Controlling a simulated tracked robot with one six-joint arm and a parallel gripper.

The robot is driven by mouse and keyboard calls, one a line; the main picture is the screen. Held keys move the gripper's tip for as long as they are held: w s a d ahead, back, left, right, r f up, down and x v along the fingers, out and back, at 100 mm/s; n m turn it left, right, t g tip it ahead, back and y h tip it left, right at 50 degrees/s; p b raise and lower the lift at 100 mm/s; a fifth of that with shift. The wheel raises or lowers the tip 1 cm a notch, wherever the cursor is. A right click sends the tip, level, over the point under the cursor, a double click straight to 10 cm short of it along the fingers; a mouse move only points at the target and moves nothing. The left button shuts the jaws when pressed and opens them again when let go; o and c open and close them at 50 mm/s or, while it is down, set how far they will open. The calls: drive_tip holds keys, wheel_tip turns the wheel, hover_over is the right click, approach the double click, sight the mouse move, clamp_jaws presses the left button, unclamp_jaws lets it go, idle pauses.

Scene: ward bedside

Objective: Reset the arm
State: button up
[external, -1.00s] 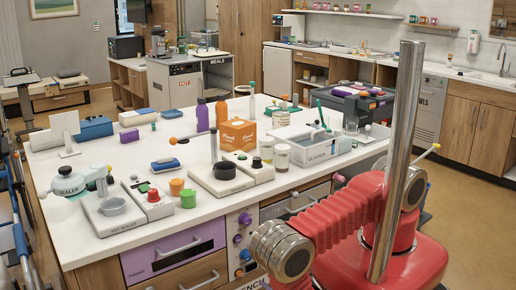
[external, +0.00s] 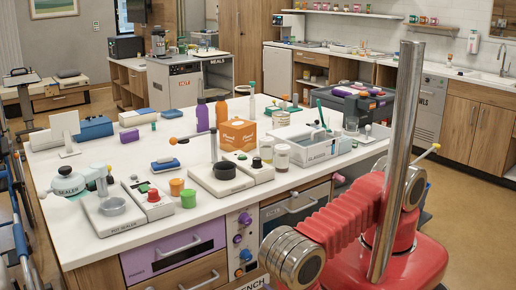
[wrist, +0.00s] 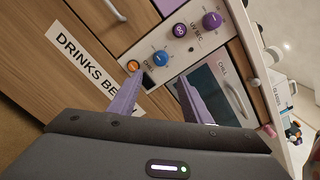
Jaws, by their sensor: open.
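My gripper (wrist: 159,78) shows in the wrist view with its two purple fingers spread apart and nothing between them. It faces the front of the bench, near the knobs and the "DRINKS BE…" label (wrist: 84,66); the rest of that label is hidden. In the external view my red arm is folded low at the front right of the bench, and the gripper itself is out of sight below the picture.
The white bench top (external: 95,185) carries a sealer, an orange box (external: 237,135), bottles and a glasses tray. A control panel (external: 240,240) with knobs and a chill door (external: 290,212) are on its front, close to my arm. Open floor (external: 455,215) lies to the right.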

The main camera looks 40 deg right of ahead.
drive_tip(key=w+d+r+m+g+h, duration=0.2)
drive_tip(key=d+r+m+g+h, duration=0.25)
drive_tip(key=r+m, duration=0.3)
drive_tip(key=w+d+r+m+g+h, duration=0.25)
drive_tip(key=r+m+g, duration=0.25)
drive_tip(key=r+m, duration=0.3)
drive_tip(key=w+d+r+m+g+h, duration=0.2)
drive_tip(key=d+r+m+g+h, duration=0.4)
drive_tip(key=m, duration=0.4)
drive_tip(key=s+d+r+m+t+y, duration=0.1)
drive_tip(key=d+r+m+y, duration=0.1)
drive_tip(key=r+m+y, duration=0.2)
drive_tip(key=s+d+r+m+t+y, duration=0.1)
drive_tip(key=d+r+m+y, duration=0.2)
drive_tip(key=r+m, duration=0.6)
drive_tip(key=d+r+m+t+y, duration=0.1)
drive_tip(key=d+r+m+y, duration=0.2)
drive_tip(key=r+m+y, duration=0.3)
wheel_tip(320, 180, up, 5)
drive_tip(key=shift+s+r, duration=0.1)
drive_tip(key=shift+s, duration=0.3)
